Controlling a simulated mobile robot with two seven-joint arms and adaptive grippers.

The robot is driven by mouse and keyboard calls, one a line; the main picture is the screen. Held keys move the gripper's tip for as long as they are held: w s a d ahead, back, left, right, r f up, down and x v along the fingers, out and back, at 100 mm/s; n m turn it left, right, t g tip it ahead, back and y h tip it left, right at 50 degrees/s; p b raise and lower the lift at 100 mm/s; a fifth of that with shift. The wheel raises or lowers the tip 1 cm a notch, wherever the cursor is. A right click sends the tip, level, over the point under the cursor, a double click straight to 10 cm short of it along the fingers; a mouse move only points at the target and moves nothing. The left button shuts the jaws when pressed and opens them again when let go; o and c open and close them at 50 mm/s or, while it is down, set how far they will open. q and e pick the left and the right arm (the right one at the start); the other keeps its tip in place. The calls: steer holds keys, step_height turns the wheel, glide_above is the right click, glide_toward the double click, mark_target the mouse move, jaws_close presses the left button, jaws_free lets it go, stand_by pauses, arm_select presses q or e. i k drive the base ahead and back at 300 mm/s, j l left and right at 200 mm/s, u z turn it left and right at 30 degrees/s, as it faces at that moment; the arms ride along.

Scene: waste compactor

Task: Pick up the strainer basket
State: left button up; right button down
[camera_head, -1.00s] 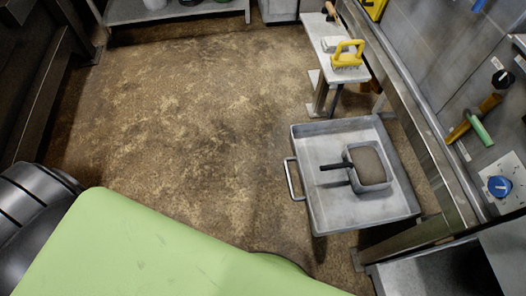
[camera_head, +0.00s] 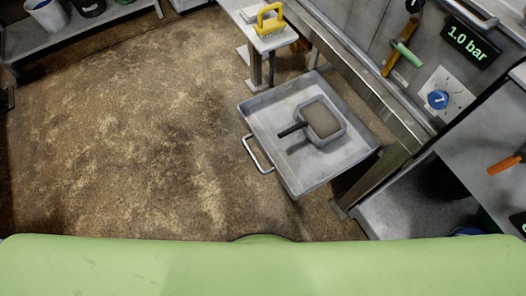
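The strainer basket (camera_head: 321,118) is a small grey rounded-square basket with a brown-grey mesh or filled top. Its dark handle (camera_head: 291,130) points left. It sits in a shallow grey metal tray (camera_head: 308,180), toward the tray's right part. The tray has a bar handle (camera_head: 257,155) on its left side and stands out from under the machine frame. Neither of my grippers shows in the head view, so their distance to the basket cannot be seen.
A narrow bench (camera_head: 262,37) with a yellow-handled brush (camera_head: 269,20) stands behind the tray. A panel carries a blue knob (camera_head: 438,99) and a display (camera_head: 470,42) reading 1.0 bar. A grey shelf (camera_head: 90,22) holds buckets at back left. The brown floor (camera_head: 130,140) left of the tray is clear.

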mark_target(321, 123)
steer(key=u, duration=1.55)
steer(key=i+j+z, duration=0.1)
steer(key=j, duration=0.2)
steer(key=i+j+z, duration=0.25)
steer(key=j, duration=0.3)
steer(key=z, duration=1.45)
